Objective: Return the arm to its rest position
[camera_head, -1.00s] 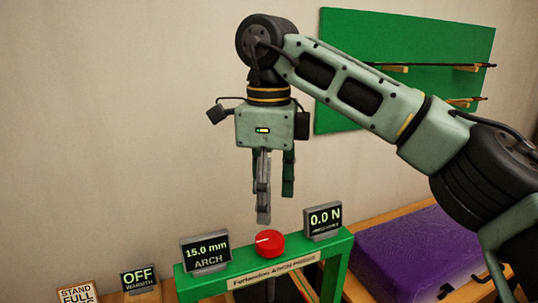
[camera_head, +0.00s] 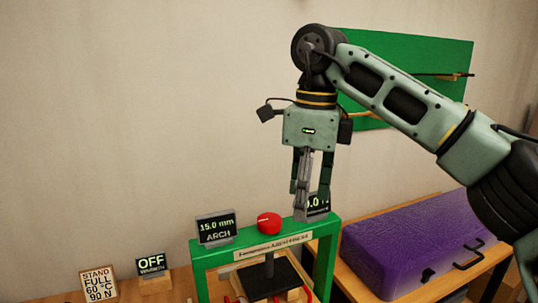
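My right arm comes in from the right, and its gripper (camera_head: 311,188) hangs fingers down in front of the wall. Its fingers stand apart with nothing visible between them, so it looks open. The fingertips are in the picture just above the right end of the green press frame (camera_head: 321,262) and partly cover the force display (camera_head: 325,205). A red knob (camera_head: 268,222) sits on top of the frame, left of the fingertips. My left gripper is not in view.
The 15.0 mm ARCH display (camera_head: 216,228) stands on the frame's left. An OFF WARMTH display (camera_head: 151,264) and a STAND FULL sign (camera_head: 99,283) are at lower left. A purple case (camera_head: 405,245) lies on the right bench. A green wall board (camera_head: 440,55) hangs behind my arm.

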